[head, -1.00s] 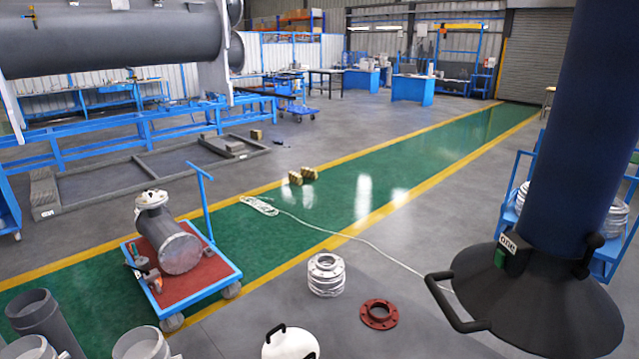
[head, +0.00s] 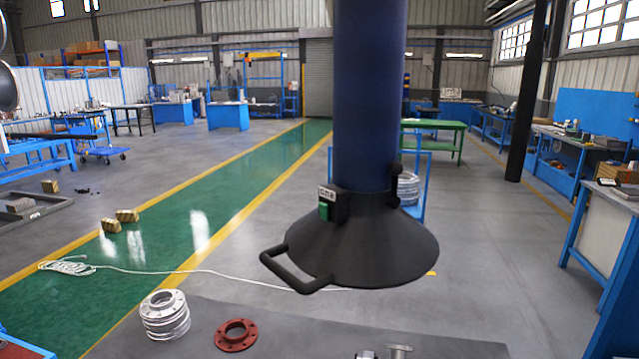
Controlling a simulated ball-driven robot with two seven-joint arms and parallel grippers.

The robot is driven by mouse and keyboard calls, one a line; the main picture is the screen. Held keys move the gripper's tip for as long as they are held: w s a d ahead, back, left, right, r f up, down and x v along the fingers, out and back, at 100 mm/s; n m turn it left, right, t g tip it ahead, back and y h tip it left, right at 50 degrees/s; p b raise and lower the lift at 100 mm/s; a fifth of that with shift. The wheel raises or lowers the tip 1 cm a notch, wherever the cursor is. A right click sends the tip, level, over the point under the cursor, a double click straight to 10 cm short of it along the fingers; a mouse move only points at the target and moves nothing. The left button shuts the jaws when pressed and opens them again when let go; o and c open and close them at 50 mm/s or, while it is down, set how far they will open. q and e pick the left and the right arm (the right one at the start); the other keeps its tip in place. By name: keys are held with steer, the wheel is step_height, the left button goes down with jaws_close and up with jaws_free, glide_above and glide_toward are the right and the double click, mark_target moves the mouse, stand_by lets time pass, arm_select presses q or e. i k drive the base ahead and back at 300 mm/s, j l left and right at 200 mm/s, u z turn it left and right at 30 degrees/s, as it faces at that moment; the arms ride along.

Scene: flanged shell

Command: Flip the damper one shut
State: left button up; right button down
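A black conical hood (head: 360,250) hangs at the lower end of a thick dark blue duct (head: 370,95) in the middle of the head view. A label reading "one" (head: 327,192) and a green piece (head: 324,211) sit on the left of the hood's collar. A dark knob-like part (head: 395,184) shows on the collar's right side. A black loop handle (head: 290,272) sticks out from the hood's lower left rim. Whether the damper is open or shut I cannot tell. Neither of my grippers is in view.
Stacked metal flanges (head: 165,316) and a red flange (head: 236,335) lie on the grey surface below the hood. A white cable (head: 205,271) runs across the floor. A green table (head: 435,133) stands behind, and blue workbenches (head: 590,170) line the right.

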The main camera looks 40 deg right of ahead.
mark_target(397, 169)
steer(key=z, duration=1.6)
